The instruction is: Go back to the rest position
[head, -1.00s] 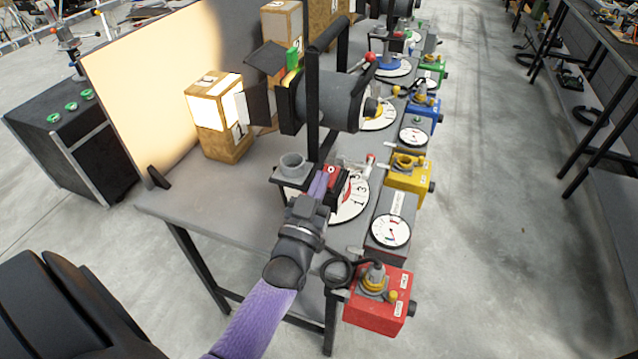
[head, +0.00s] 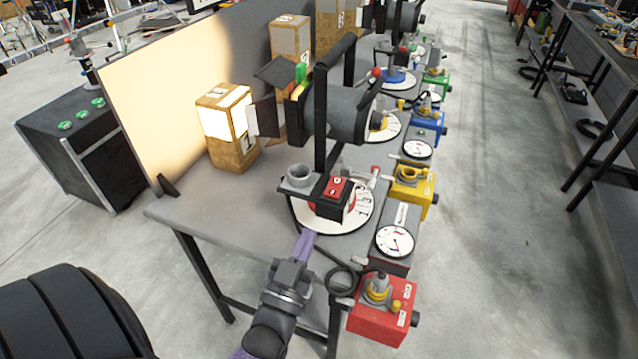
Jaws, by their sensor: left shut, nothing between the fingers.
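My left gripper (head: 305,243) comes in from the bottom on its purple and dark grey arm. It is shut and empty, with its purple fingertips at the front edge of the grey table (head: 200,215). Beyond the fingertips stands a red and black block (head: 337,194) on a white numbered dial (head: 362,205), apart from the gripper. To the right of the gripper is a red box (head: 380,325) with a grey and yellow knob and a black cable loop. My right gripper is not in view.
A dark lamp (head: 345,115) on a post lights a cardboard box (head: 228,130) before an upright panel (head: 160,90). Yellow (head: 410,190), blue (head: 428,127) and green boxes line the table's right edge. A black cabinet (head: 80,140) stands left.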

